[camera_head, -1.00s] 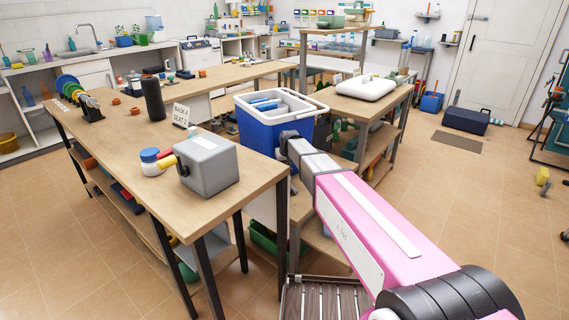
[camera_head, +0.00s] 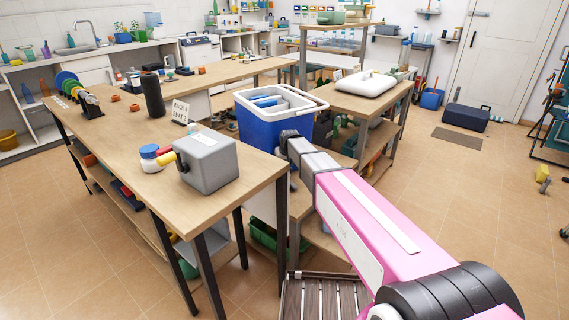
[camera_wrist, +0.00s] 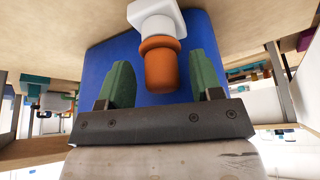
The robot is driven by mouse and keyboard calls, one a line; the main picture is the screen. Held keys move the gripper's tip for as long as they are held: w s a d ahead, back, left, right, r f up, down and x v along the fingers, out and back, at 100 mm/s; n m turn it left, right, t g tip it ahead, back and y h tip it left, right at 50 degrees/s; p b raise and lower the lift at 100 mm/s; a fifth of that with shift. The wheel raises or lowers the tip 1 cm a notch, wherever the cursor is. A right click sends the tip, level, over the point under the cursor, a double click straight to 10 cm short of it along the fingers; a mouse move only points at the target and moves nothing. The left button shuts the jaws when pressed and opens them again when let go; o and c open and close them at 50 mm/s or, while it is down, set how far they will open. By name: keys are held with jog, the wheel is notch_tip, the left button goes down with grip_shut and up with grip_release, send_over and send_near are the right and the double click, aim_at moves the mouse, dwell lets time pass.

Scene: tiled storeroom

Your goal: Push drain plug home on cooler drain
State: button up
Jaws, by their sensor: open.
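The blue cooler (camera_head: 262,132) with a white rim stands open on a low wooden surface in the head view. In the wrist view its blue wall (camera_wrist: 98,65) fills the middle. A white drain fitting (camera_wrist: 158,20) sticks out of that wall. The orange drain plug (camera_wrist: 160,68) sits at the fitting's end, its collar against the white spout; how deep it is seated I cannot tell. My gripper (camera_wrist: 163,82) is open, one green finger on each side of the plug, with visible gaps to both. In the head view my arm hides the fingers and the plug.
A wooden bench (camera_head: 110,125) on the left holds a grey box (camera_head: 208,165), a white jar with a blue lid (camera_head: 150,160) and a dark cylinder (camera_head: 153,97). A table behind the cooler carries a white container (camera_head: 365,84). The floor at right is mostly clear.

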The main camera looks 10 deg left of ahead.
jog(key=v, duration=1)
jog(key=shift+s+r, duration=0.2)
jog(key=shift+r, duration=0.15)
jog(key=shift+d, duration=0.1)
jog(key=s+d+f+m+g, duration=0.1)
jog(key=s+d+f, duration=0.3)
jog(key=s+d, duration=0.5)
jog(key=s+d+f+m+g+h, duration=0.1)
jog(key=s+d+f+m, duration=0.1)
jog(key=s+d+f, duration=0.3)
jog(key=s+d+f+m+g, duration=0.1)
jog(key=s+d+f, duration=0.4)
jog(key=s+d, duration=0.8)
jog(key=shift+d+m+g+h, duration=0.3)
jog(key=shift+d+g+h, duration=0.1)
jog(key=shift+d+g, duration=0.2)
